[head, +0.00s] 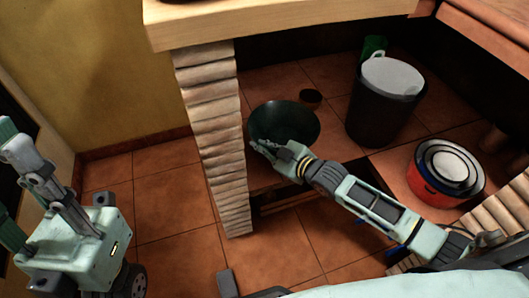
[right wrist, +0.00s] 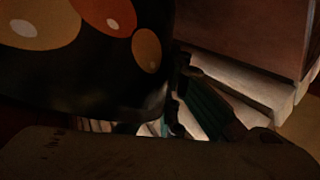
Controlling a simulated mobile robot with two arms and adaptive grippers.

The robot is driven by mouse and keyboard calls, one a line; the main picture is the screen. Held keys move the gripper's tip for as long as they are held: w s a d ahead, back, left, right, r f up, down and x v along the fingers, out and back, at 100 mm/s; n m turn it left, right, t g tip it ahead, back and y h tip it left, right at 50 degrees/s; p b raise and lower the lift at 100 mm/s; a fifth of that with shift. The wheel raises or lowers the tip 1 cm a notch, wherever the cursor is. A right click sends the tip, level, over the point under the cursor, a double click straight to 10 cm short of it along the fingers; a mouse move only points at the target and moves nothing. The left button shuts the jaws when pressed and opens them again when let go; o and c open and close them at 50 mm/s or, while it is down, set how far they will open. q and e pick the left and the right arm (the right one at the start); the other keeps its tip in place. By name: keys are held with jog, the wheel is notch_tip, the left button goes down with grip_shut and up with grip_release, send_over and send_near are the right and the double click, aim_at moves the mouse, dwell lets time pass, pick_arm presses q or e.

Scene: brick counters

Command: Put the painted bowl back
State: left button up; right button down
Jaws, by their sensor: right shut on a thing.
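The painted bowl (head: 291,119) is dark green to black inside and sits at the lower shelf space beside the brick pillar. Its dark outer wall (right wrist: 95,70) fills the upper left of the right wrist view, with orange and yellow painted spots. My right gripper (head: 268,147) is shut on the bowl's near-left rim; the fingertips are partly hidden. I cannot tell whether the bowl rests on the tiles or is slightly lifted. My left gripper (head: 12,184) is at the left edge, empty and open, far from the bowl.
A brick pillar (head: 213,130) stands just left of the bowl, under a pale counter edge (head: 290,25). Behind are a small brown cup (head: 310,98), a black lidded bin (head: 382,108) and a green container (head: 374,45). A red pot (head: 443,178) stands right.

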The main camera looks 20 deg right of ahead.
jog(key=shift+f, duration=0.55)
jog(key=shift+r, duration=0.1)
jog(key=c, duration=2.3)
grip_release()
jog(key=shift+f, duration=0.2)
jog(key=o, duration=0.4)
jog(key=shift+c, duration=0.2)
